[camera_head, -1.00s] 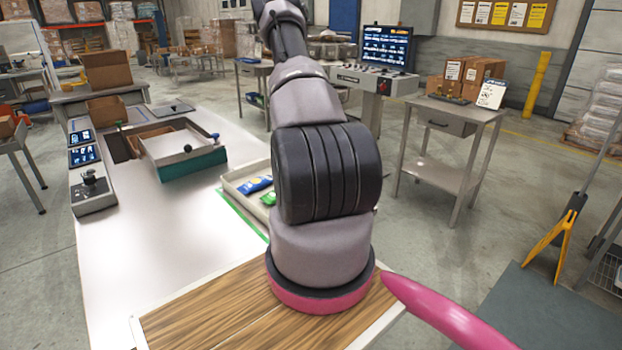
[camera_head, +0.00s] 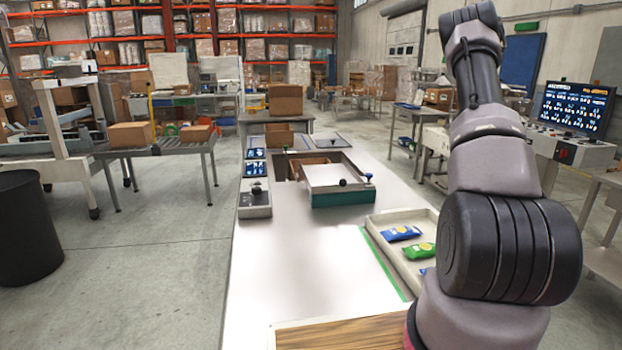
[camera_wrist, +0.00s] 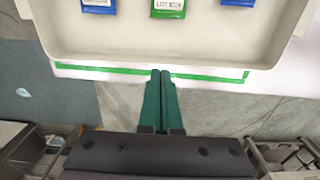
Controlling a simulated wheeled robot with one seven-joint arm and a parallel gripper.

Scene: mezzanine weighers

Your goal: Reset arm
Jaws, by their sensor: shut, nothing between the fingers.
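My gripper (camera_wrist: 160,76) shows in the wrist view with its two green fingers pressed together and nothing between them. Its fingertips appear over the green tape line beside a white tray (camera_wrist: 250,50); I cannot tell the height above it. Three packets lie in the tray: a blue one (camera_wrist: 98,5) at left, a green one (camera_wrist: 168,8) in the middle and a blue one (camera_wrist: 238,2) at right. In the head view my arm rises on the right side, and my gripper is out of sight there. The tray (camera_head: 428,218) sits at the table's right edge.
The long table (camera_head: 300,270) is bare in its middle. Further along it are a teal-sided box with a white lid (camera_head: 337,178), a control panel with a knob (camera_head: 255,205) and cardboard boxes (camera_head: 286,100). A monitor (camera_head: 575,108) stands at the right.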

